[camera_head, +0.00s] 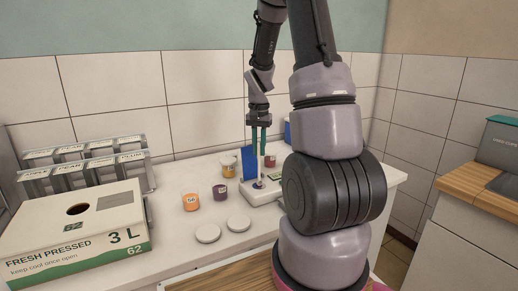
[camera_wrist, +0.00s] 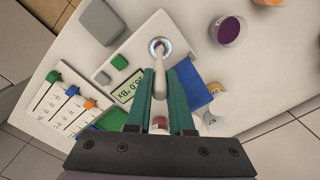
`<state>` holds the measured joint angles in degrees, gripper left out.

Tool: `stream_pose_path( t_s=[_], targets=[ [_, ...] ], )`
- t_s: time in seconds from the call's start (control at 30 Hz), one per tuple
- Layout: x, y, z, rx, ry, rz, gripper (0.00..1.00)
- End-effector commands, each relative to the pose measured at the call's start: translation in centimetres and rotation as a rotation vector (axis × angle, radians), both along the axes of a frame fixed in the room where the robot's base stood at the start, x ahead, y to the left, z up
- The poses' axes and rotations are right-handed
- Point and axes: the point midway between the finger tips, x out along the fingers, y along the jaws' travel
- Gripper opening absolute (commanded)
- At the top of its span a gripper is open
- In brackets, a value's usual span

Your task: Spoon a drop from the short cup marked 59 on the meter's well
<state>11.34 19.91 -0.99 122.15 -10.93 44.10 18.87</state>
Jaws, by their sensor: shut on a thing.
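My gripper (camera_head: 258,150) is shut on a pale spoon (camera_wrist: 160,82), seen between its green fingers in the wrist view. The spoon's far end lies over or in the round well (camera_wrist: 159,44) of the white meter (camera_head: 262,190); contact and any drop cannot be made out. The meter's display (camera_wrist: 130,88) seems to read 0.0. A short purple cup (camera_head: 220,192) and a short orange cup (camera_head: 191,202) stand left of the meter. The orange cup's label looks like 56; the purple one's is unreadable. No label clearly reads 59.
A blue upright panel (camera_head: 249,163) stands by the meter. A yellow cup (camera_head: 228,167) and a red cup (camera_head: 270,161) stand behind. Two white discs (camera_head: 207,233) lie in front. A juice carton (camera_head: 75,235) and a rack of labelled containers (camera_head: 90,165) fill the left.

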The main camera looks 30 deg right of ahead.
Motion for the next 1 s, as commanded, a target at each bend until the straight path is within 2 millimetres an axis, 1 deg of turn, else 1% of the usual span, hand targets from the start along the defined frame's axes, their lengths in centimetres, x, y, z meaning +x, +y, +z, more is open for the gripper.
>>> stream_pose_path(
  t_s=[0.33, 0.43, 1.0],
  targets=[
    [0.0, 0.0, 0.0, 0.000, 0.000, 0.000, 0.00],
    [0.1, 0.0, 0.5, -0.001, -0.002, 0.000, 0.00],
    [0.1, 0.0, 6.2, 0.000, -0.003, 0.001, 0.00]
  ],
)
